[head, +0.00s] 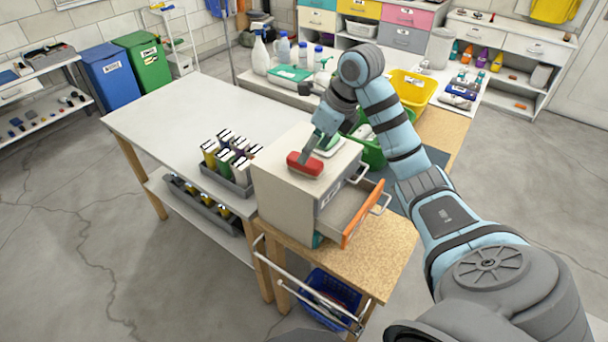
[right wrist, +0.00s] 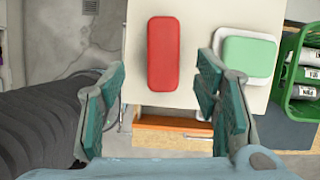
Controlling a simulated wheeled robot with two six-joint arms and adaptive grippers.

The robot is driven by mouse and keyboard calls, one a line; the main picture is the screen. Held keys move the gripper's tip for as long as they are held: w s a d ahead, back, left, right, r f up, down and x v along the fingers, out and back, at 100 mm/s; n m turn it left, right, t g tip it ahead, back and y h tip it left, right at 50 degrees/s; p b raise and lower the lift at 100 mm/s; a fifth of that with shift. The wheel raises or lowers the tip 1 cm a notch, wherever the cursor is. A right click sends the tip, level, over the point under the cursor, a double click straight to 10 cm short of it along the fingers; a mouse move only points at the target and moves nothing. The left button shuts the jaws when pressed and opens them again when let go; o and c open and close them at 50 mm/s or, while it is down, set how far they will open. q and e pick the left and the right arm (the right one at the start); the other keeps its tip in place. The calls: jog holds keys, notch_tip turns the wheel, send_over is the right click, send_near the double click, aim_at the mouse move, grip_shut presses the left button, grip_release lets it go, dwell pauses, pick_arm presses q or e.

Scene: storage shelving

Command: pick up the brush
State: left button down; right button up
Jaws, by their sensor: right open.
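A red, rounded oblong block (head: 305,164), apparently the brush seen from above, lies on top of a small white drawer cabinet (head: 280,190). No bristles show. It also shows in the right wrist view (right wrist: 162,53), upright in the picture, between the lines of my fingers. My right gripper (head: 313,146) is just above and behind it in the head view. In the right wrist view my right gripper (right wrist: 160,75) is open, its teal fingers wide apart on either side, with nothing held. My left gripper is not in view.
A green pad on a white base (right wrist: 248,56) lies right of the red block. The cabinet's orange-fronted drawer (head: 362,213) stands open. A green basket (head: 372,152) is behind the cabinet, and a grey tray (head: 226,185) of several cartons is to its left. The white table (head: 180,110) is largely clear.

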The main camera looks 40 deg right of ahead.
aim_at(308, 161)
jog(key=shift+x, duration=0.75)
jog(key=b+x, duration=0.2)
jog(key=x, duration=0.1)
jog(key=shift+s+d+f+b, duration=0.1)
jog(key=shift+d+f+b, duration=0.05)
jog(key=shift+f+b, duration=0.2)
jog(key=shift+f, duration=0.35)
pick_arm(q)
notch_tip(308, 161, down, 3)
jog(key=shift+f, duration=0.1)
pick_arm(e)
jog(key=shift+w, duration=0.35)
jog(key=c, duration=1.2)
